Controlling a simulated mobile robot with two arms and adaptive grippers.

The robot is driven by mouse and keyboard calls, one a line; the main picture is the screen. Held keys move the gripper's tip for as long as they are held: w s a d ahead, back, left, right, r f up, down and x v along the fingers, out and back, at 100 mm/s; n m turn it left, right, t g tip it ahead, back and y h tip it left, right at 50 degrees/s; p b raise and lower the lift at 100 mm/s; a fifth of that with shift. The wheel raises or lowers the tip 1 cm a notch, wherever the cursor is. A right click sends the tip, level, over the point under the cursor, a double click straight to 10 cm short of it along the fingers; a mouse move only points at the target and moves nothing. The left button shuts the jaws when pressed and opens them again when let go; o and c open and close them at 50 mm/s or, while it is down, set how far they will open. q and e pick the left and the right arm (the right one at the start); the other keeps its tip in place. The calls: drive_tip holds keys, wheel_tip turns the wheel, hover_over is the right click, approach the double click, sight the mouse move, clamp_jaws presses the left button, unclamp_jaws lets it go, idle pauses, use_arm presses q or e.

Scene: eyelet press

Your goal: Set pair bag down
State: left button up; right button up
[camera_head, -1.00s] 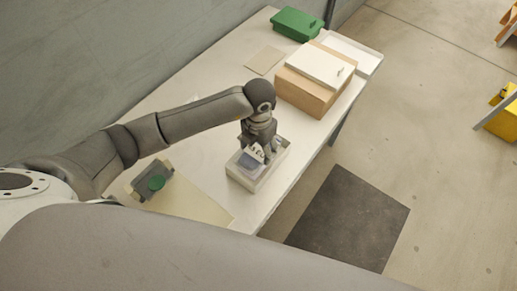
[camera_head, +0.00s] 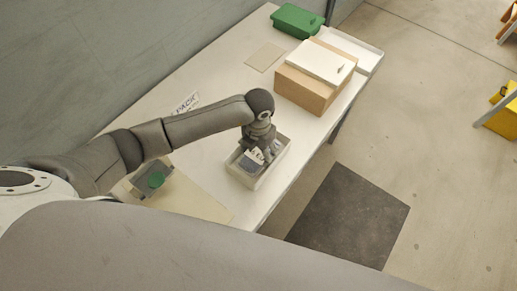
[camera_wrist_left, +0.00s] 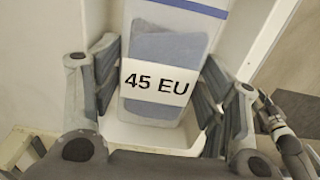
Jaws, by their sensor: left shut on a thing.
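The pair bag (camera_wrist_left: 165,60) is a clear bag with grey-blue contents, a blue stripe and a white label reading "45 EU". In the head view the bag (camera_head: 249,163) is inside a white open-topped bin (camera_head: 272,174) on the table. My left gripper (camera_head: 262,154) points down into the bin. In the left wrist view its fingers (camera_wrist_left: 160,92) stand on both sides of the bag and are shut on it. Whether the bag touches the bin floor is hidden.
A cardboard box (camera_head: 305,93) with a white lid or tray on top (camera_head: 319,63) stands beyond the bin. A green box (camera_head: 297,20) and a white tray (camera_head: 361,52) are farther back.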

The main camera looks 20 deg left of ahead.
sight(259, 152)
use_arm(q)
drive_tip(key=o, duration=0.8)
drive_tip(key=shift+r+p, duration=0.65)
drive_tip(key=shift+p, duration=0.05)
wheel_tip(259, 152, up, 12)
drive_tip(key=b, duration=0.2)
drive_tip(key=shift+f, duration=0.1)
